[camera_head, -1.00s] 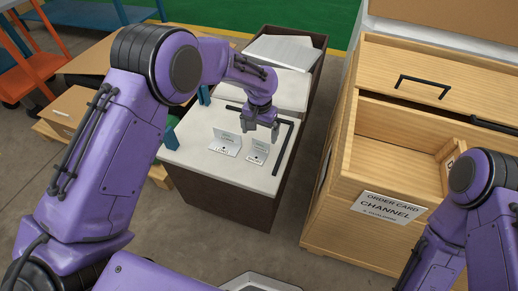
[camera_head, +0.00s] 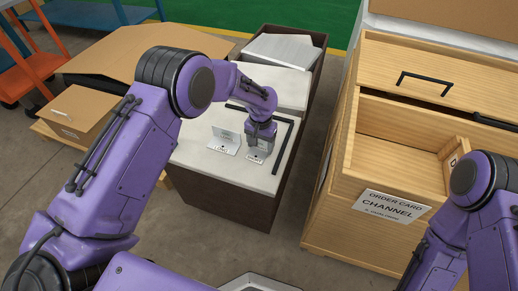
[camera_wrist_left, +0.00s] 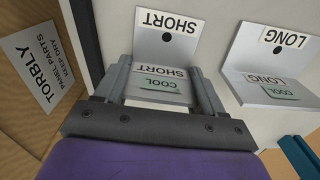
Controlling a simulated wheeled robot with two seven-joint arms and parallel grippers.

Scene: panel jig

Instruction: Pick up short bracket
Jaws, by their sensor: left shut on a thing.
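The short bracket (camera_wrist_left: 167,36) is a pale L-shaped piece labelled SHORT, with a dark hole and a green COOL tag. In the head view its base (camera_head: 255,158) shows on the white worktop, under my left gripper (camera_head: 258,151). In the left wrist view, the fingers of my left gripper (camera_wrist_left: 162,78) are on both sides of the bracket's tagged upright plate and shut on it. The bracket appears to rest on the worktop still. My right gripper is out of view; only part of that arm shows at the right.
The long bracket (camera_wrist_left: 282,50) stands close beside, and in the head view (camera_head: 223,142) it is left of my gripper. A black L-shaped rail (camera_head: 284,146) edges the worktop (camera_head: 205,165). An open wooden drawer (camera_head: 400,139) with an order card (camera_head: 391,207) reading CHANNEL is to the right.

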